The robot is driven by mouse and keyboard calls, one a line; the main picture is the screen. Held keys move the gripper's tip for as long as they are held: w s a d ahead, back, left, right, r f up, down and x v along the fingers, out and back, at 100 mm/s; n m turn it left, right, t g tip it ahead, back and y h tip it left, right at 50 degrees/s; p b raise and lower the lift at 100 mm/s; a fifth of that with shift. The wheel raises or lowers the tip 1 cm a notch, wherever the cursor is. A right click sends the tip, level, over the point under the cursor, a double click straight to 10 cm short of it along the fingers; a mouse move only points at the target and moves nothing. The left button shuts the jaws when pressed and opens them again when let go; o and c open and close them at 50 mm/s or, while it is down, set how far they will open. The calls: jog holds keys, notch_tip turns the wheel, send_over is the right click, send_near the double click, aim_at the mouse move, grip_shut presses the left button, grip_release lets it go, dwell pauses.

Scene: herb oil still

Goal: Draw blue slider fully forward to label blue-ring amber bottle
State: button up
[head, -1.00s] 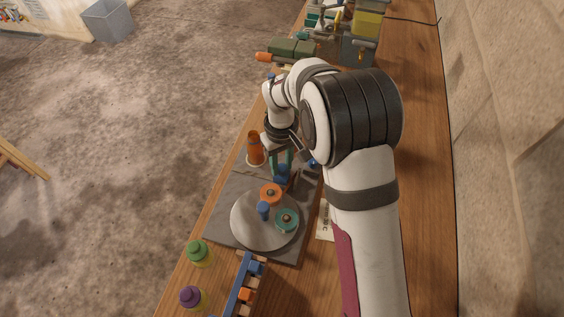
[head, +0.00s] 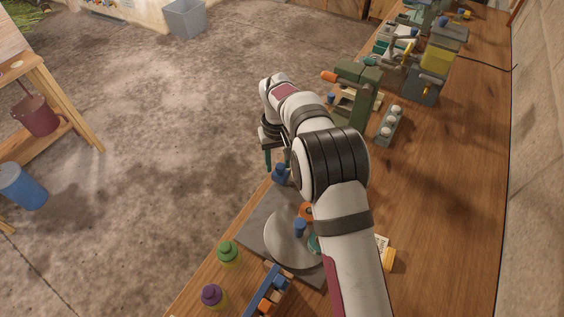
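A blue knob (head: 280,174), which looks like the slider's handle, stands at the far edge of the dark grey slab. My gripper (head: 276,160) is just above and left of it, pointing down. Its two green fingers are apart with a gap between them, and the right finger is close to the knob; whether they touch is unclear. A second blue knob (head: 300,228) stands on the round grey plate (head: 283,246). I cannot make out a blue-ring amber bottle; my arm covers the right part of the slab.
An orange knob (head: 306,211) is partly behind my arm. Green-capped (head: 228,253) and purple-capped (head: 212,295) bottles stand at the near left, beside a blue rack (head: 262,291). A green press (head: 359,84) stands beyond. An amber item (head: 389,260) lies right of my arm.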

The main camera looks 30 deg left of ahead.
aim_at(278, 165)
jog(key=o, duration=0.3)
jog(key=shift+o, duration=0.2)
notch_tip(278, 165, up, 16)
jog(key=shift+f, duration=0.1)
jog(key=s+d+r+m, duration=0.2)
jog(key=d, duration=0.5)
jog(key=s+d+r+m, duration=0.2)
jog(key=d+m, duration=0.1)
jog(key=d, duration=0.5)
jog(key=s+d+r+m, duration=0.2)
jog(key=s+d+r, duration=0.1)
jog(key=d, duration=0.4)
jog(key=s+d+f+m+y, duration=0.1)
jog(key=s+d+f+m, duration=0.2)
jog(key=s, duration=0.6)
jog(key=s+d+f+m, duration=0.4)
jog(key=s+d, duration=0.3)
jog(key=s, duration=0.2)
jog(key=shift+s+d+f+m+y, duration=0.15)
jog(key=shift+d+f+m+y, duration=0.15)
jog(key=shift+f+y, duration=0.15)
